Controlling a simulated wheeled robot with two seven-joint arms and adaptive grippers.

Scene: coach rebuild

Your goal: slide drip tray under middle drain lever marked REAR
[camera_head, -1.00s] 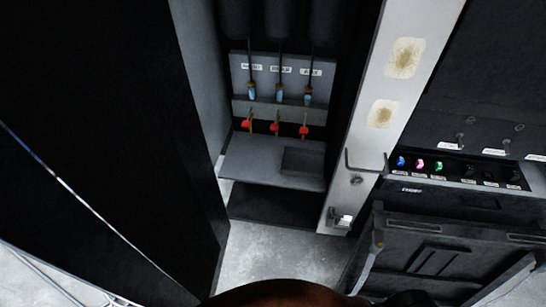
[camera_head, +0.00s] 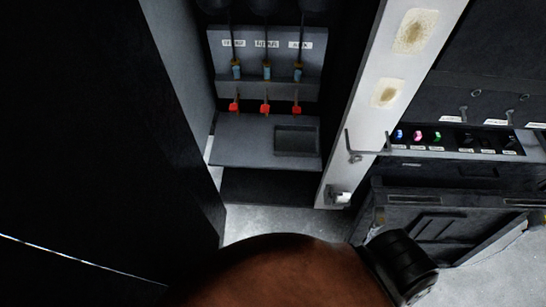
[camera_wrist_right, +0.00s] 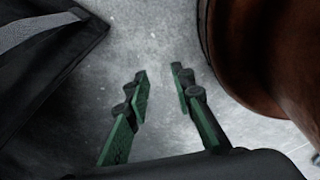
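The drip tray (camera_head: 297,141) is a dark, shallow rectangular tray on the right part of the grey shelf (camera_head: 238,146). It sits below the rightmost red lever (camera_head: 297,109). The middle drain lever (camera_head: 265,107) is red and hangs left of the tray, with bare shelf below it. The white label (camera_head: 267,44) above the middle line is too small to read surely. My right gripper (camera_wrist_right: 158,72) shows in the right wrist view, green fingers apart and empty over the concrete floor. It is away from the tray. My left gripper is not in view.
A third red lever (camera_head: 234,107) hangs at the left. A pale post (camera_head: 370,118) with a bent hook stands right of the bay. A dark panel (camera_head: 80,140) closes off the left. A brown rounded form (camera_head: 285,275) covers the lower middle. Floor (camera_head: 270,222) shows before the bay.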

